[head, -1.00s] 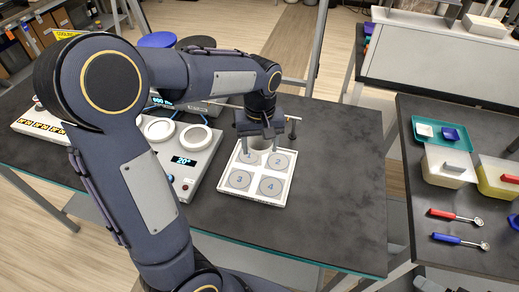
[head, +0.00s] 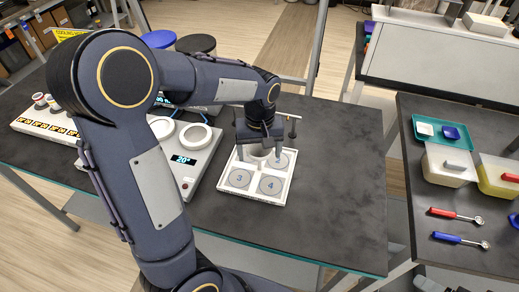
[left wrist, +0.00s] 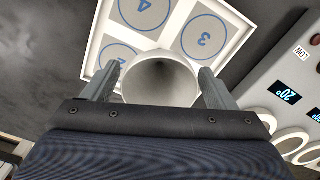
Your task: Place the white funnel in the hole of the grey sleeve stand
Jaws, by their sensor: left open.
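My left gripper (head: 262,153) hangs over the back part of a white tray with numbered grey discs. In the left wrist view my left gripper (left wrist: 157,78) is open, with one finger on each side of a pale, round, open-topped piece (left wrist: 160,84). This piece looks like the white funnel, with a wide rim and a darker inside; its lower end is hidden. Gaps show between it and the fingertips. In the head view the gripper mostly covers it. I cannot make out a grey sleeve stand for certain. My right gripper is not in view.
The white tray (head: 233,189) shows discs 3 and 4 clearly. A grey device with a 20° display (head: 185,159) stands left of it. A thin rod (head: 284,114) shows behind the gripper. The dark table is clear to the right. A second table (head: 432,265) holds tubs and scoops.

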